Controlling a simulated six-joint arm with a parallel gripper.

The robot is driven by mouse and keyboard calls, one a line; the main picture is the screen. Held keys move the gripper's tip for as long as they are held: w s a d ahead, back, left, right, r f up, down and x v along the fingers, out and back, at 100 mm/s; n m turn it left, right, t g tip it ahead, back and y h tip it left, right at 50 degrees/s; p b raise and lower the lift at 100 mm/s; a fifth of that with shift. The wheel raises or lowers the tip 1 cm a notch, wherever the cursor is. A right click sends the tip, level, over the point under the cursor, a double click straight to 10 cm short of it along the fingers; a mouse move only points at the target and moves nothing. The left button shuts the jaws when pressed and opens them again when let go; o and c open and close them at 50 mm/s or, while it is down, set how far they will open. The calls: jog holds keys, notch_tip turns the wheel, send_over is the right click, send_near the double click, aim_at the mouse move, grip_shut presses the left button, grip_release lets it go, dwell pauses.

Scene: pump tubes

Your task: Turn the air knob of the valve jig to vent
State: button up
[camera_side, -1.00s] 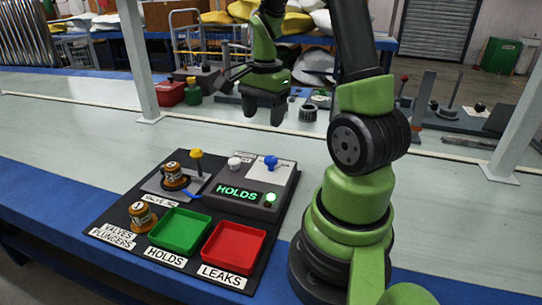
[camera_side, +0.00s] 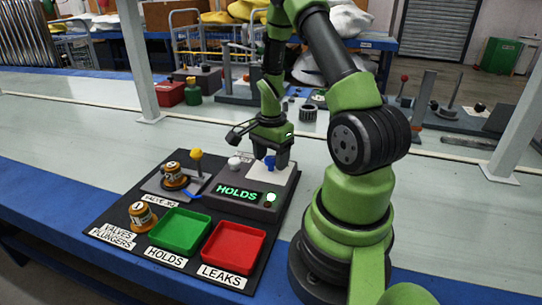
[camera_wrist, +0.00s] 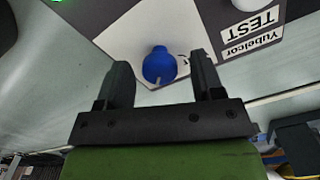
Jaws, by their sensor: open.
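The blue air knob (camera_side: 270,163) sits on the light plate of the test box (camera_side: 236,202) at the back right of the black board. My gripper (camera_side: 270,160) is right over the knob with its fingers pointing down. In the wrist view the blue knob (camera_wrist: 159,66) lies between the two dark, open fingers (camera_wrist: 160,85), with a gap on each side. The box display reads HOLDS in green, with a green lamp lit beside it. The knob's plate markings are mostly hidden or too small to read.
A yellow-topped lever (camera_side: 196,155) and a valve (camera_side: 174,176) stand on the jig to the left. Another valve (camera_side: 142,215) is at the front left. The green tray (camera_side: 180,250) and red tray (camera_side: 233,270) are empty. A white button (camera_side: 234,162) is beside the knob.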

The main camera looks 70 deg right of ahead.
jog(key=c, duration=0.9)
jog(key=shift+n, duration=0.4)
jog(key=n, duration=1.7)
